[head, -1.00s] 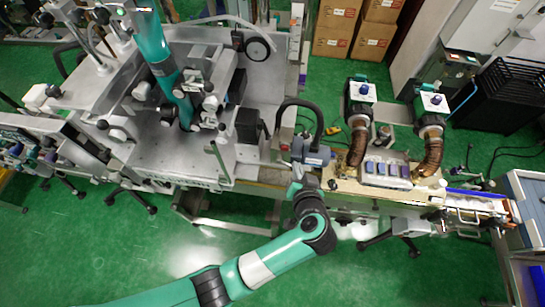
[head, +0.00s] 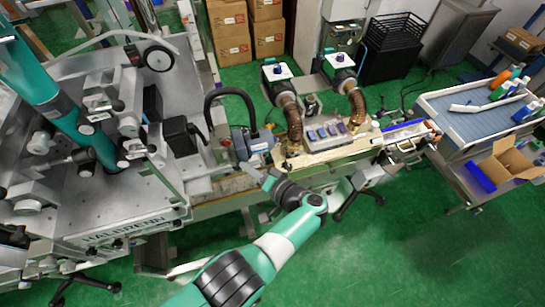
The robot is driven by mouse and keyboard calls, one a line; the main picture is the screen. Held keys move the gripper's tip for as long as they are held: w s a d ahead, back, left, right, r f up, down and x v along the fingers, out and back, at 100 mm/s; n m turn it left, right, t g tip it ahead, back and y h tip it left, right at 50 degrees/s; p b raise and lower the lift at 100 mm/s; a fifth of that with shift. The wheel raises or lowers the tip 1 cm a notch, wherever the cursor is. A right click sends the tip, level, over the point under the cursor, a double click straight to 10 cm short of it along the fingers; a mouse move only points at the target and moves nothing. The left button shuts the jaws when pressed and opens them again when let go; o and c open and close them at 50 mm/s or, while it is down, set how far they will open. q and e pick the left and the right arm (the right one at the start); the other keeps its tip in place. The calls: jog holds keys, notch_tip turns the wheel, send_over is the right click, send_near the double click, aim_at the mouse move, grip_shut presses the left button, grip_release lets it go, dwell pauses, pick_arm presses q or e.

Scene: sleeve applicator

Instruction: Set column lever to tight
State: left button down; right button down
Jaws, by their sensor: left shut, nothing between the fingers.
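The sleeve applicator is a grey metal machine (head: 150,185) on the left of the head view.
A black curved hose (head: 232,92) arches over the grey-blue unit. Two brown corrugated ducts (head: 291,115) stand over the conveyor (head: 330,155). A blue-topped cart (head: 460,110) with bottles and an open carton (head: 508,163) is at right. Green floor is free in front.

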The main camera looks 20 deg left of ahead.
pick_arm(q)
jog(key=shift+s+a+f, duration=0.5)
jog(key=shift+a+f, duration=0.15)
jog(key=shift+f, duration=0.15)
jog(key=shift+f+b, duration=0.1)
jog(key=shift+b, duration=0.2)
